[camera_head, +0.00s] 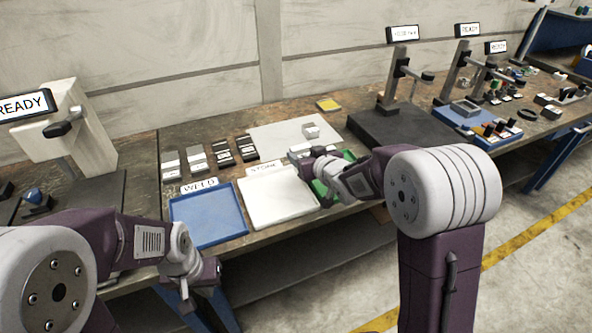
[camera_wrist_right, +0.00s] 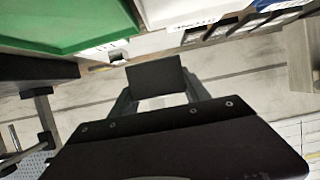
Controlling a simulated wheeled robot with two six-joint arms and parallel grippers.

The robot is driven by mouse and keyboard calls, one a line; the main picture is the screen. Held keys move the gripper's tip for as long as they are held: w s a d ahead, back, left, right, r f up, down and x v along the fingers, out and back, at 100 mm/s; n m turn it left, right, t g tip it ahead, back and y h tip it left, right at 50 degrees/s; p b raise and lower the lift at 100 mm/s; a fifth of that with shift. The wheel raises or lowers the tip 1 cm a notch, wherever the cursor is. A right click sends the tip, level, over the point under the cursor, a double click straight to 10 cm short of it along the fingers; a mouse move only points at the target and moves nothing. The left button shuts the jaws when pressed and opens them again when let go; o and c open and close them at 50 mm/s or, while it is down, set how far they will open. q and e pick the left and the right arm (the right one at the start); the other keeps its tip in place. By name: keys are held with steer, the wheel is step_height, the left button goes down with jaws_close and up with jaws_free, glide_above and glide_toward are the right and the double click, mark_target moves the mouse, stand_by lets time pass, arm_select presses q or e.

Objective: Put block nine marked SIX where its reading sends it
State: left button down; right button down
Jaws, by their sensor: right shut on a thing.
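My right gripper (camera_wrist_right: 157,92) is shut on a black block (camera_wrist_right: 156,76), held between its two fingers in the right wrist view. No marking on that block can be read. In the head view my right gripper (camera_head: 303,160) is above the back of the white tray, near the green tray (camera_head: 347,157). The white tray (camera_head: 275,208) has a label that is hard to read, and the blue tray (camera_head: 208,222) is labelled WELD. Both look empty. Several grey and black blocks (camera_head: 222,154) stand in a row behind the trays. My left gripper (camera_head: 186,296) hangs low in front of the table; its fingers are unclear.
A white plate (camera_head: 275,139) lies behind the trays with a small white piece (camera_head: 311,130) on it. A pale stand with a READY screen (camera_head: 27,104) is at left. A dark stand (camera_head: 396,85) is at right. A yellow pad (camera_head: 328,105) lies at the back.

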steer(key=b, duration=0.1)
glide_above(277, 196)
steer(key=f, duration=0.5)
steer(key=shift+w+a, duration=0.1)
steer(key=shift+w, duration=0.1)
step_height(277, 196, down, 3)
steer(key=shift+f+b, duration=0.2)
steer(key=shift+b, duration=0.35)
steer(key=shift+f, duration=0.4)
steer(key=shift+f, duration=0.15)
steer(key=c, duration=0.6)
jaws_free()
steer(key=shift+s+f, duration=0.1)
steer(key=shift+o, duration=0.4)
